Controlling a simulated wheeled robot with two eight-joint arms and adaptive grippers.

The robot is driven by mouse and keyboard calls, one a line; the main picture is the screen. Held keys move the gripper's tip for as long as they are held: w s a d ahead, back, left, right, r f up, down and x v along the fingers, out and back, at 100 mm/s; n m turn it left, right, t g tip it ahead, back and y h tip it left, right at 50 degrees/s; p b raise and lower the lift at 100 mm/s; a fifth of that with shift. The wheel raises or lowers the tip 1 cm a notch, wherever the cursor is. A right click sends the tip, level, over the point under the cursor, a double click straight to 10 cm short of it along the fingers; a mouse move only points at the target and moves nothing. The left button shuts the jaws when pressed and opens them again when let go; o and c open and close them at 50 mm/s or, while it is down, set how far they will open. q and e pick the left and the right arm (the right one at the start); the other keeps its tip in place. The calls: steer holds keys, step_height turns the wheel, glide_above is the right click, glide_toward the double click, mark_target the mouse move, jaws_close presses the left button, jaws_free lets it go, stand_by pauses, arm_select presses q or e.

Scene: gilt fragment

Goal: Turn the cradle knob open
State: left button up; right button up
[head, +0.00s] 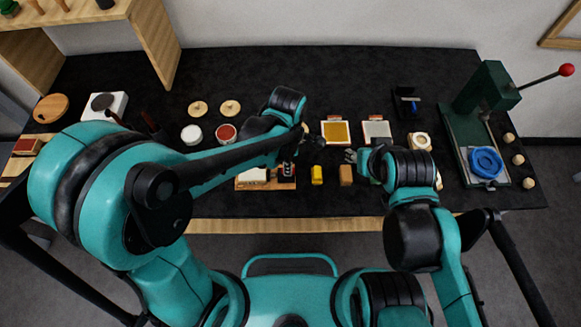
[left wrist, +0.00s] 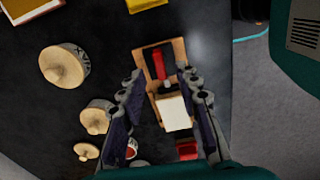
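The cradle (head: 262,187) is a small wooden base near the table's front edge, below my left forearm. It holds a pale block (head: 254,174) and a dark clamp part with red (head: 287,171). In the left wrist view the cradle (left wrist: 179,48) lies between and beyond my left fingers, with the pale block (left wrist: 174,112), a red and black strip (left wrist: 157,62) and a red piece (left wrist: 187,150). Which part is the knob is unclear. My left gripper (left wrist: 165,82) is open and empty above it. My right gripper (head: 352,156) is to the right, its opening unclear.
A yellow block (head: 317,175) and a brown block (head: 346,175) stand right of the cradle. Behind are framed gold (head: 336,132) and grey (head: 377,130) plates, and round jars (head: 226,133). A green press (head: 465,130) stands at right.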

arm_select(q)
steer(key=shift+f+b, duration=0.4)
steer(key=shift+f, duration=1.35)
jaws_close()
steer(key=shift+m, duration=0.3)
steer(key=m, duration=0.3)
steer(key=shift+m+b, duration=0.3)
steer(key=shift+b, duration=0.1)
steer(key=m, duration=0.4)
steer(key=shift+m, duration=0.3)
steer(key=m+b, duration=0.1)
steer(key=m, duration=0.3)
steer(key=shift+m, duration=2.2)
